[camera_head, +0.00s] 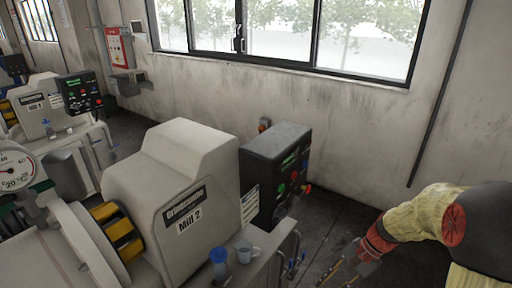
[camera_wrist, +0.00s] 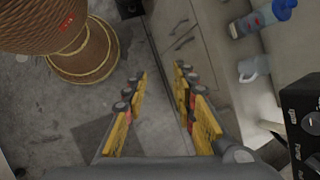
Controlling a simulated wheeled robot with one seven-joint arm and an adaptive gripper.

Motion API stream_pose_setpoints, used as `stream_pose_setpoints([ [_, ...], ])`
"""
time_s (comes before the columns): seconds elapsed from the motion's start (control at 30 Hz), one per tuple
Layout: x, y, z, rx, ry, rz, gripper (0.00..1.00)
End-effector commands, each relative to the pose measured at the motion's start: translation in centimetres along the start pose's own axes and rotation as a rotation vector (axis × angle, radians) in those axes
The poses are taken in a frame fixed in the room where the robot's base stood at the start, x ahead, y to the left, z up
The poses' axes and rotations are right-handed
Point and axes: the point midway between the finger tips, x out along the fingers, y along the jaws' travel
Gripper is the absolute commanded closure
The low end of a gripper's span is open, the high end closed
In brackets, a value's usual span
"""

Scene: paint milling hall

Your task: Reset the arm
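My arm reaches in from the right edge of the head view, bent downward, with yellowish covering and a red joint. My gripper (camera_head: 340,268) is low in the head view, right of the Mill 2 machine (camera_head: 165,165) and its black control box (camera_head: 283,140). In the wrist view my gripper (camera_wrist: 160,76) has its two yellow-padded fingers well apart. Nothing is between them. Grey floor and the front of a beige cabinet (camera_wrist: 190,40) show beyond the fingers.
The control box (camera_wrist: 306,110) is close on the right in the wrist view. A wall with a window (camera_head: 280,30) stands behind.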

Motion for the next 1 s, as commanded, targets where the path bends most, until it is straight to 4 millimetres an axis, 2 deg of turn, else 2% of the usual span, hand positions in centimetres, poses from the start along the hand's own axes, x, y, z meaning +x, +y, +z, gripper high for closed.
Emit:
stream_pose_setpoints([
  [0.03, -0.7, 0.7, 1.3, -0.074, 0.042, 0.032, 0.73],
  [0.2, -2.9, 3.1, 4.7, -0.299, 0.167, 0.138, 0.73],
  [0.6, -6.9, 7.4, 11.5, -0.699, 0.459, 0.309, 0.73],
  [0.8, -8.2, 8.6, 14.9, -0.825, 0.598, 0.321, 0.73],
  [1.0, -9.6, 8.0, 18.0, -0.910, 0.716, 0.263, 0.73],
])
